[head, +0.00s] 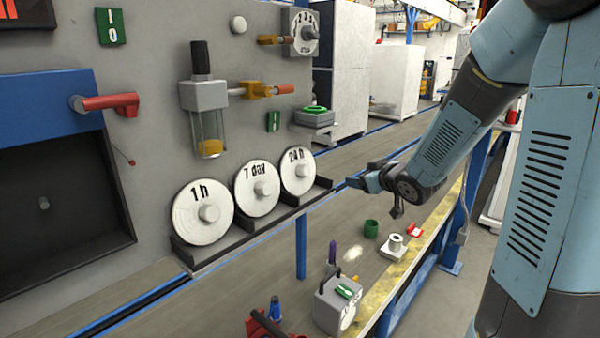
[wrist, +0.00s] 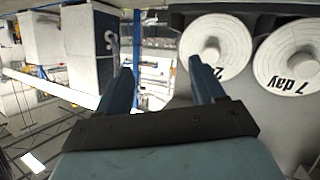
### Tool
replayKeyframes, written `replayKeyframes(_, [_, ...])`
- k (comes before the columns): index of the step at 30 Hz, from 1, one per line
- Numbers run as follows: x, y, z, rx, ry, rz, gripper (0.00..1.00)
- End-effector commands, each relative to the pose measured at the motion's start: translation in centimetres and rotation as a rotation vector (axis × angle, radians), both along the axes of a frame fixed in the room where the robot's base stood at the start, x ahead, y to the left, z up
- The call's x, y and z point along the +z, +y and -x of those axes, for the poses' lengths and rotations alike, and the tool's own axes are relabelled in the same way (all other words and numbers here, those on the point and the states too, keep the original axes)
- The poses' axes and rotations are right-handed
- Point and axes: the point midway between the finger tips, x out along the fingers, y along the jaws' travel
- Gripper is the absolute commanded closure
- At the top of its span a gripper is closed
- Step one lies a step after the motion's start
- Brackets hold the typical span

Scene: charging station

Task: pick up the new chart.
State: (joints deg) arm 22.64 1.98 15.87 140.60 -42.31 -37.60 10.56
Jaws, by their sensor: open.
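Three round white charts with hubs stand upright in a dark rack (head: 235,240) on the grey panel: the 1 h chart (head: 203,212), the 7 day chart (head: 257,189) and the 24 h chart (head: 298,171). Nothing marks which is the new one. My gripper (head: 357,183) is open and empty, to the right of the 24 h chart and apart from it. In the wrist view my gripper (wrist: 162,82) shows both fingers spread. The 24 h chart (wrist: 214,46), its label partly hidden, is beyond the right finger; the 7 day chart (wrist: 290,62) is farther right.
A dark square recess (head: 55,205) with a blue top is at the left. A red handle (head: 108,103) and a filter unit (head: 205,110) stick out from the panel. Below, a bench holds a grey box (head: 338,305), a green cup (head: 371,228) and a white flanged part (head: 394,246).

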Motion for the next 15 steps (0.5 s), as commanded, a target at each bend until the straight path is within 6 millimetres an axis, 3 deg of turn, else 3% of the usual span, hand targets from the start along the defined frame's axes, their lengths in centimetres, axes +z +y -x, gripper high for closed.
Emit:
replayKeyframes(1, [-1.1, 0.5, -0.5, 0.048, -0.013, -0.04, 0.32])
replayKeyframes(6, [-2.8, 2.6, -0.9, 0.215, -0.081, -0.192, 0.32])
replayKeyframes(15, [-3.5, 4.2, 0.0, 0.379, -0.155, -0.391, 0.32])
